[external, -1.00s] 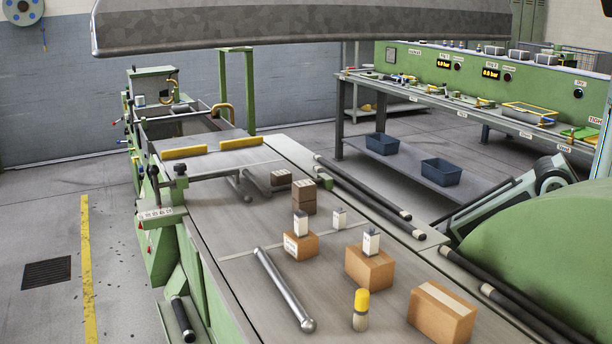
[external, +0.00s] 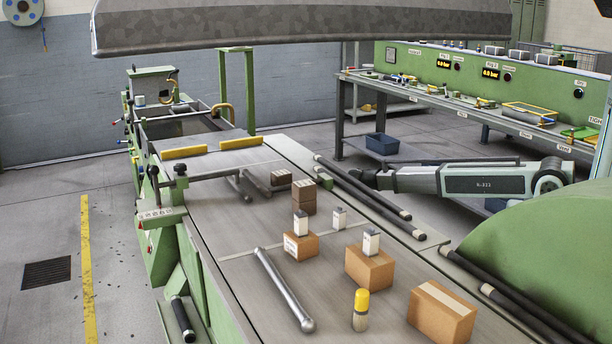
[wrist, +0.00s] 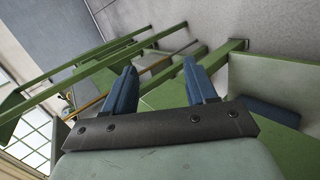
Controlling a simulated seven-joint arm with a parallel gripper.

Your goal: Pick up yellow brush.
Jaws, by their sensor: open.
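The yellow brush (external: 360,310) stands upright near the front of the grey machine table (external: 225,265), with a yellow top and pale lower part. In the wrist view my gripper (wrist: 163,82) is open, with two blue fingers apart and nothing between them. In the external view my arm comes in from the right, roughly level, and its end is at the table's right edge, behind the dark rods. The fingers are hard to make out there. The gripper is well behind and apart from the brush. The brush does not show in the wrist view.
Cardboard boxes (external: 442,310) (external: 369,268) stand beside and behind the brush. White bottles (external: 371,243) stand on some boxes. A metal bar (external: 284,290) lies left of the brush. Dark rods (external: 365,190) run along the table's right edge. A green rounded housing (external: 545,250) is at right.

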